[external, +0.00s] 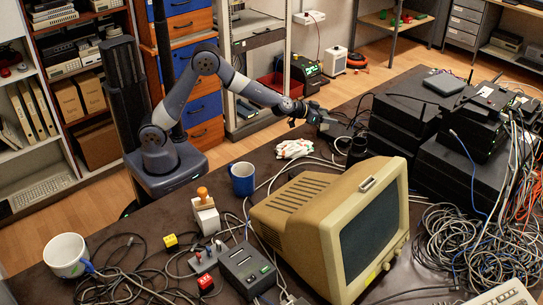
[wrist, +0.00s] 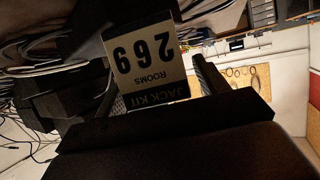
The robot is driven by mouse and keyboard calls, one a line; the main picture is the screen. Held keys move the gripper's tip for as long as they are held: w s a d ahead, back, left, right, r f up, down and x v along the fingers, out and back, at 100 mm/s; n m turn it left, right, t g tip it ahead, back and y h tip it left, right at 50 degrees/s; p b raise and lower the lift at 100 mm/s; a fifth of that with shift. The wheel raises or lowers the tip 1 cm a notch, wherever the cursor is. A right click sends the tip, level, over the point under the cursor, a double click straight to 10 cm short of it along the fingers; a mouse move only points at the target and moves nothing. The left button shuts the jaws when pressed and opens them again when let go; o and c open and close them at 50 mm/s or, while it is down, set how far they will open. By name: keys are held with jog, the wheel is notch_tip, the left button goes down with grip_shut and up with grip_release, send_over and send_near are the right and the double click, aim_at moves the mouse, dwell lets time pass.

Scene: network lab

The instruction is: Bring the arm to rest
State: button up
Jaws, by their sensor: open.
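My arm reaches from its base at the left out over the dark table (external: 225,215). My gripper (external: 318,116) is above the table's far side, near the black stacked equipment. In the wrist view its two dark fingers stand apart, so it is open. A dark box with a pale label (wrist: 150,68), reading "JACK KIT ROOMS 269" upside down, shows between the fingers. Whether the fingers touch it cannot be told. In the external view I cannot make this box out clearly beside the gripper.
A beige monitor (external: 290,205), a blue mug (external: 242,179) and a white mug (external: 66,256) stand on the table. Black equipment (external: 400,105) is stacked at the right. White gloves (external: 294,148) lie below the forearm. Loose cables cover much of the table.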

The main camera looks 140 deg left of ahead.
jog(key=shift+f+b, duration=0.35)
jog(key=shift+f, duration=0.15)
jog(key=shift+s+d+f+b, duration=0.15)
jog(key=shift+d+f+b, duration=0.2)
jog(key=shift+d, duration=0.05)
jog(key=p+v, duration=0.1)
jog(key=v, duration=1)
jog(key=x, duration=0.4)
jog(key=b+x, duration=0.1)
jog(key=x, duration=0.7)
jog(key=shift+f+b, duration=0.3)
jog(key=shift+f, duration=0.2)
notch_tip(320, 180, up, 11)
jog(key=p, duration=0.8)
jog(key=shift+r, duration=2.35)
jog(key=w+d+m+t, duration=0.1)
jog(key=w+d, duration=0.5)
jog(key=d, duration=0.2)
jog(key=w+d+r+m+t+h, duration=0.1)
jog(key=w+d, duration=0.4)
jog(key=d, duration=0.4)
jog(key=shift+w+d+r+h+b, duration=0.3)
jog(key=shift+w+d+b, duration=0.05)
jog(key=shift+b, duration=0.1)
